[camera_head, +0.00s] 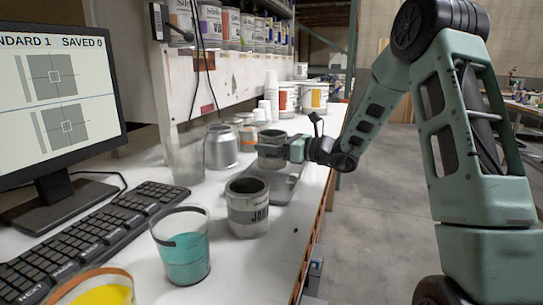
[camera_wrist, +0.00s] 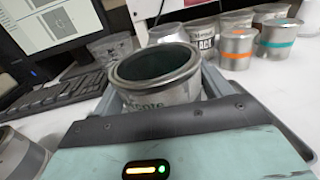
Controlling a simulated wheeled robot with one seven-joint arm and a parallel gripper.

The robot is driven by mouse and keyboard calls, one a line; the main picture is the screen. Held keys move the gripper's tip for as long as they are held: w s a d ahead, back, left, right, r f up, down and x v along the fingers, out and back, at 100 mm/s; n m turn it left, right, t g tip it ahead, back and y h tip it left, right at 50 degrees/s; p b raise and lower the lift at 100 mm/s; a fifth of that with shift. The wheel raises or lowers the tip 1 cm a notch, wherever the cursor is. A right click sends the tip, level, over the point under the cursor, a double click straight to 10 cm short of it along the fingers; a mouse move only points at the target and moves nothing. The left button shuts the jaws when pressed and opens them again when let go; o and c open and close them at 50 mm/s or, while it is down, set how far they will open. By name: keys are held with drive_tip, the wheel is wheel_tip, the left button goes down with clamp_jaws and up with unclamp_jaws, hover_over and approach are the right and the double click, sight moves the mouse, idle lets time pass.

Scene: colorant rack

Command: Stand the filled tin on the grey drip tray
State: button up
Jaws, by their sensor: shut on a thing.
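My gripper (camera_head: 290,150) is shut on a grey metal tin (camera_head: 271,143), with a finger on either side of its body. In the wrist view the tin (camera_wrist: 158,92) is upright between the fingers, its top open, with dark green inside and part of a printed label showing. The tin is at the far end of the grey drip tray (camera_head: 284,188), over it or on it. Whether its base touches the tray cannot be told, as my gripper and the viewing angle hide the contact.
Another open labelled tin (camera_head: 248,212) stands just left of the tray's near end. A clear cup of teal liquid (camera_head: 183,250), a keyboard (camera_head: 95,235) and a monitor (camera_head: 60,90) are nearer left. A silver can (camera_head: 221,148) stands behind. The bench edge runs close on the right.

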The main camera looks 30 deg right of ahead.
drive_tip(key=shift+f, duration=1.55)
drive_tip(key=shift+f, duration=0.2)
drive_tip(key=o, duration=1.1)
drive_tip(key=shift+r, duration=0.1)
drive_tip(key=shift+s+d, duration=0.1)
drive_tip(key=shift+d, duration=0.05)
drive_tip(key=v, duration=1.1)
drive_tip(key=shift+s+d+b, duration=0.2)
drive_tip(key=shift+s+b, duration=0.15)
drive_tip(key=shift+b, duration=0.05)
